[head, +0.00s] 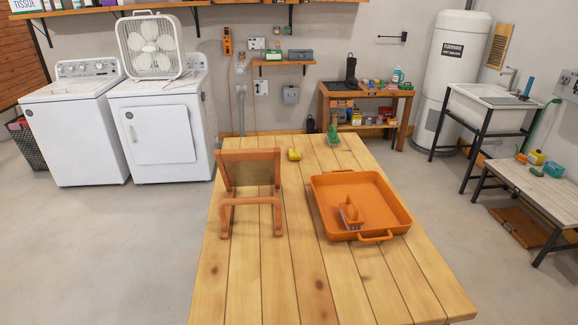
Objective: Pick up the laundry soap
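I cannot tell for sure which thing is the laundry soap. A small yellow object (294,154) lies on the wooden table (265,285), towards its far side. A green object (333,134), too small to identify, is at the table's far edge. A pale bottle with a teal top (397,75) stands on the workbench against the back wall. Neither of my grippers is in view.
The table's near part is clear. A low bench (540,186) with small items stands at right. Floor shows on both sides.

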